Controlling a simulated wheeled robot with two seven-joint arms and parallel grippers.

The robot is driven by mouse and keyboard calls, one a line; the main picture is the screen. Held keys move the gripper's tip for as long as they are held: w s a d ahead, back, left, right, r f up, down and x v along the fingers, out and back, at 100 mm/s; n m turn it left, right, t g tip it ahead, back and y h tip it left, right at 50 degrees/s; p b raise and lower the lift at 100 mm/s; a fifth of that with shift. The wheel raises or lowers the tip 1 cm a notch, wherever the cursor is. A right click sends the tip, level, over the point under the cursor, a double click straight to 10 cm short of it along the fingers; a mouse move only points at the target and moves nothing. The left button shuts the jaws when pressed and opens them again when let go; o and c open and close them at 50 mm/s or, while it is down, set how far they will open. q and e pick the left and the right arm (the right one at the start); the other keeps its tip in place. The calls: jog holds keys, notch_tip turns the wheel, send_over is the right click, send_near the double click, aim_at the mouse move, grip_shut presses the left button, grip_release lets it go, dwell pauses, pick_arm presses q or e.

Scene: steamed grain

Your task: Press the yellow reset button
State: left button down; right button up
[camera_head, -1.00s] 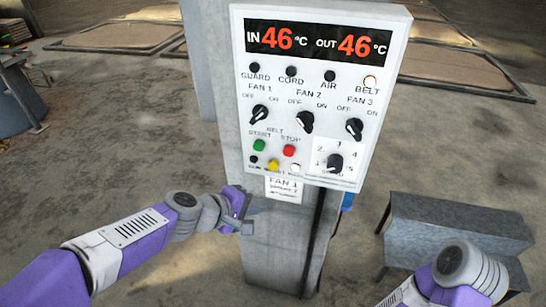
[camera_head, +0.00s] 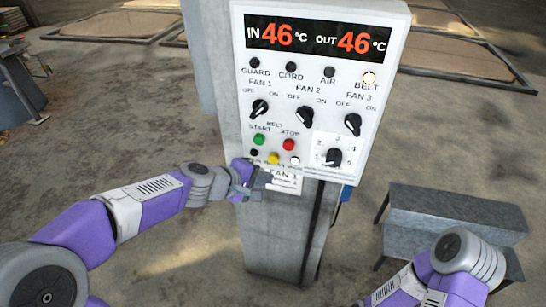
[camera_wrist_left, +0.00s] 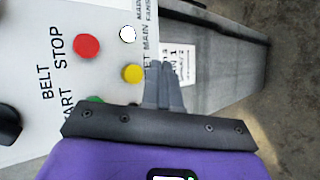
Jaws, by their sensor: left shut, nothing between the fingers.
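The yellow reset button (camera_head: 273,158) is on the lower part of the white control panel (camera_head: 376,95), below the green start button (camera_head: 259,140) and the red stop button (camera_head: 289,145). My left gripper (camera_head: 268,181) is shut and empty, just below the yellow button in the head view. In the left wrist view the yellow button (camera_wrist_left: 132,73) is just left of the closed fingertips (camera_wrist_left: 163,68). I cannot tell how far the fingertips stand from the panel face. The green button is partly hidden behind the gripper there. My right arm shows at the lower right, its gripper out of frame.
A white button (camera_head: 295,160) and a black one (camera_head: 254,153) flank the yellow button. Fan knobs sit above. A paper label (camera_head: 287,183) hangs below the panel on the grey post (camera_head: 275,240). A grey metal bench (camera_head: 455,215) stands at the right.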

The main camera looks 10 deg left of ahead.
pick_arm(q)
jog(key=shift+w, duration=1.55)
jog(key=shift+w+p, duration=0.15)
jog(key=shift+p, duration=0.15)
dwell(0.7)
jog(key=shift+w, duration=0.3)
jog(key=shift+w, duration=0.5)
dwell(0.6)
jog(key=shift+s, duration=0.2)
jog(key=shift+s+b, duration=0.35)
jog(key=shift+s, duration=0.4)
jog(key=shift+s+b, duration=0.95)
jog(key=shift+s, duration=1.55)
